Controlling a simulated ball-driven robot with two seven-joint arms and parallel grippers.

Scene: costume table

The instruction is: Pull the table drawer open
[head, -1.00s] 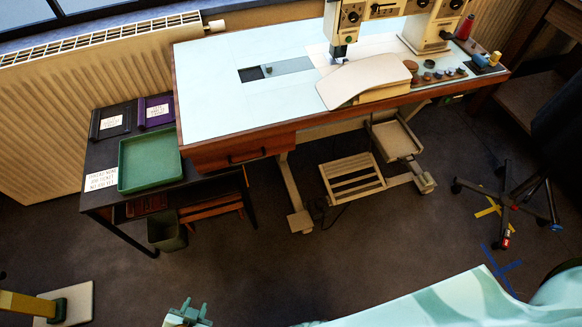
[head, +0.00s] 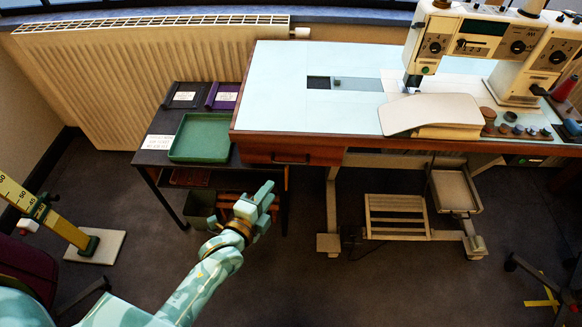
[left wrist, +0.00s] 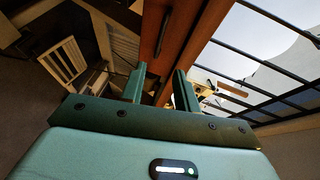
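The table (head: 300,105) has a pale blue top and a brown wooden front. Its drawer (head: 325,155) is at the left end of that front and looks closed, with a dark bar handle (head: 290,159). My left gripper (head: 264,193) is below and a little left of the handle in the head view, apart from it. In the left wrist view, my left gripper (left wrist: 161,85) has its fingers spread with nothing between them. Beyond them are the wooden drawer front (left wrist: 158,58) and the dark handle (left wrist: 162,32). My right gripper is not in view.
A low black side table (head: 157,128) with a green tray (head: 200,155) stands left of the drawer. A grey bin (head: 199,207) is under it. A sewing machine (head: 490,50) stands on the table. The floor in front is mostly clear.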

